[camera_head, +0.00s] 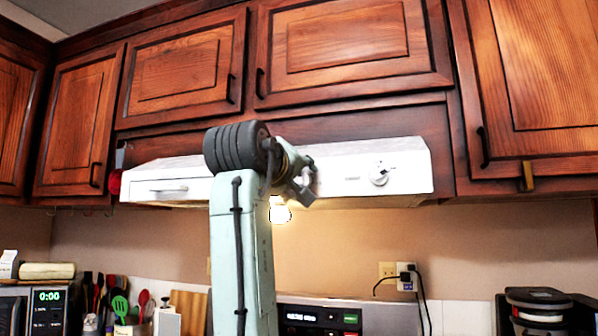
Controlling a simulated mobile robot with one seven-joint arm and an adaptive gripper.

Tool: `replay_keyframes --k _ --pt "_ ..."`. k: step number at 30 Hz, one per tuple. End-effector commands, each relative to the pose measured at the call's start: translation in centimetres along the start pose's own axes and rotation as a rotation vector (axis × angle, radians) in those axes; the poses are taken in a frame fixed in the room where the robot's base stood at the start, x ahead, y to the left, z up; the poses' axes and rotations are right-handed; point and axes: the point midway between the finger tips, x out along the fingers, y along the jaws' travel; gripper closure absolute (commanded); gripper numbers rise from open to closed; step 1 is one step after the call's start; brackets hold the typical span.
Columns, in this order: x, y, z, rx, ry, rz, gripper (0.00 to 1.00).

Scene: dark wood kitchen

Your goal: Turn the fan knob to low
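A white range hood (395,155) hangs under the wood cabinets. Its round white knob (379,173) sits on the right part of the front face, with small faint marks on the panel left of it. My arm rises in front of the hood and covers its middle. My gripper (303,186) is at the end of the arm, in front of the hood and left of the knob, apart from it in the picture. The gripper is small and partly hidden by the wrist, so its finger opening is unclear. No object is visible in it.
A lit bulb (280,210) glows below the hood. Wood cabinets (340,40) close off the space above. A stove panel (320,318) is below. A wall outlet (398,275) with plugged cords is at lower right. The space in front of the knob looks clear.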

Motion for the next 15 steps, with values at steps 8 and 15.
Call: replay_keyframes --k 8,15 --pt "0.56 -0.02 0.03 0.001 0.001 0.0 0.53" --pt "0.53 -0.03 0.01 0.0 0.001 0.0 0.63"
